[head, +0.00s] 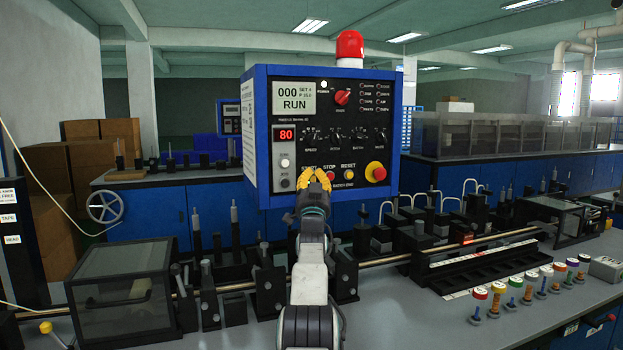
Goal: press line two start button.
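A blue control box (262,110) with a black front panel stands in the middle of the head view. Its display (295,98) reads RUN, and a red readout (286,134) shows 80. Along the panel's lower edge are a red stop button (330,175), a yellow reset button (348,174) and a larger red button on a yellow ring (376,171). A START label shows left of STOP; my gripper covers the spot below it. My gripper (312,178), with yellow fingers, is in front of that spot; contact and finger gap cannot be judged. No line number is readable.
A red beacon (349,46) tops the box. A second, smaller blue panel (230,118) stands behind at left. Below runs a bench with a long rod (385,261), dark fixtures, a clear-covered box (122,290) and several coloured-top pegs (497,290).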

